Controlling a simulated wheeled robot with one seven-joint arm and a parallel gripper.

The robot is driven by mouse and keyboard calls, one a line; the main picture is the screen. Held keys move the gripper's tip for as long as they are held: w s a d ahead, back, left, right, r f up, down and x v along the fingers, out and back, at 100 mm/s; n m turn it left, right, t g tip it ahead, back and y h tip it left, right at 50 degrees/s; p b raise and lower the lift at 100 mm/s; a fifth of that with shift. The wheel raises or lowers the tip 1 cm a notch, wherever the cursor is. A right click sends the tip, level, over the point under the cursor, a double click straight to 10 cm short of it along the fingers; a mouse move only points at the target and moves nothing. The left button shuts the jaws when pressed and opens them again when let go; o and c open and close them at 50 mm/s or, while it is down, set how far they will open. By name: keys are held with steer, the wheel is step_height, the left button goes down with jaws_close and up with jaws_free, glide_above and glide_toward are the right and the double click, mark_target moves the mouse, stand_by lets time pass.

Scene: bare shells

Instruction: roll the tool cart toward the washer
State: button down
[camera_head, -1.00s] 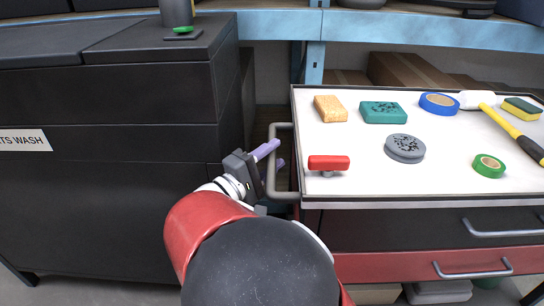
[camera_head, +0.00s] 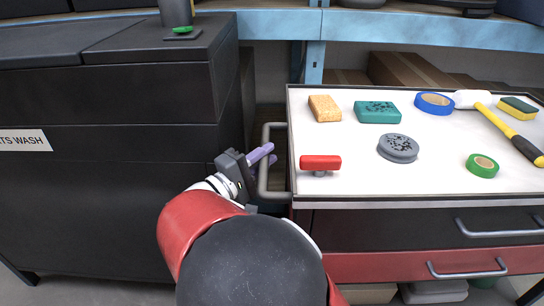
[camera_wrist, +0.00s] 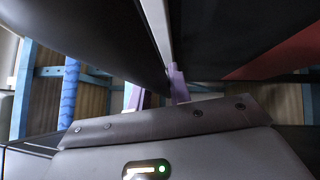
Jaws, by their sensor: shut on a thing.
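The tool cart (camera_head: 430,203) stands at the right, with a white top, a dark drawer and a red drawer. Its grey push handle (camera_head: 265,160) sticks out from its left side. My gripper (camera_head: 266,157) is shut on this handle, its purple fingers around the bar. In the wrist view my purple fingers (camera_wrist: 160,90) show only in part, with a grey bar between them. The washer (camera_head: 100,150) is the big black cabinet at the left, with a label ending in "TS WASH". A narrow gap lies between cart and washer, partly hidden by my arm.
On the cart top lie an orange sponge (camera_head: 325,108), a teal sponge (camera_head: 377,112), a blue tape roll (camera_head: 435,103), a grey disc (camera_head: 398,148), a green tape roll (camera_head: 482,165), a red-handled item (camera_head: 320,163) and a hammer (camera_head: 500,125). A blue shelf (camera_head: 430,30) with boxes stands behind.

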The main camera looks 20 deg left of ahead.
steer(key=shift+s+a+y, duration=0.1)
steer(key=shift+a+y, duration=0.2)
steer(key=shift+a, duration=0.15)
steer(key=c, duration=1.5)
jaws_free()
steer(key=shift+a, duration=0.1)
steer(key=shift+o, duration=1)
steer(key=v, duration=0.8)
steer(key=shift+f, duration=0.1)
